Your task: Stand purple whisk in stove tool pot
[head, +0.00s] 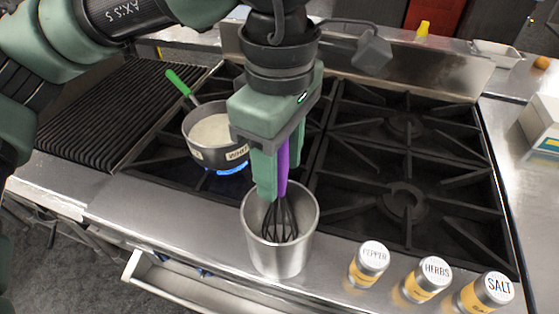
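The purple whisk (283,165) has a purple handle and dark wires. It points downward, almost upright. My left gripper (279,172) is above the stove's front edge, its fingers shut on the whisk's handle. The stove tool pot (279,256) is a plain metal cylinder on the steel front ledge, directly below the gripper. The whisk's wire end is inside the pot's mouth; I cannot tell whether it touches the bottom. My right gripper is not in view.
A saucepan (196,152) with a green handle and pale contents sits over a blue flame at left. The pepper (369,265), herbs (427,279) and salt (485,294) shakers stand right of the pot. Bare burner grates (405,195) lie behind them. A ribbed grill (120,105) is far left.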

